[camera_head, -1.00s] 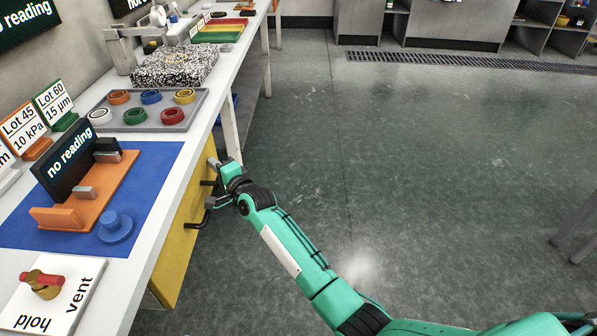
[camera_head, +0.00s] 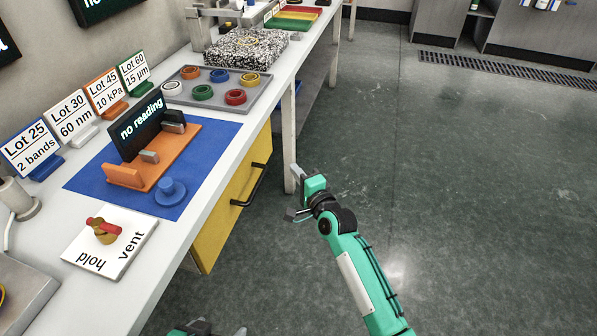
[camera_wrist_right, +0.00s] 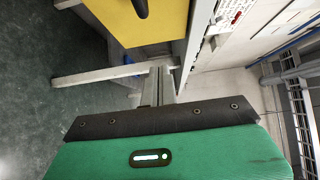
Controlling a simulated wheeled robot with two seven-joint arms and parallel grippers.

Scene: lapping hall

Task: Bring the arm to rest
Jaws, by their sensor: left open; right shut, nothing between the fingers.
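My right gripper (camera_head: 297,172) is over the floor, to the right of the yellow drawer front (camera_head: 228,217) and its black handle (camera_head: 252,186), apart from both. Its fingers are shut with nothing between them; they also show in the right wrist view (camera_wrist_right: 160,82). My left gripper (camera_head: 217,328) is open and just shows at the bottom edge of the head view, near the bench's front side. Most of it is cut off.
The white bench (camera_head: 221,165) runs along the left. The floor (camera_head: 460,200) at right is clear.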

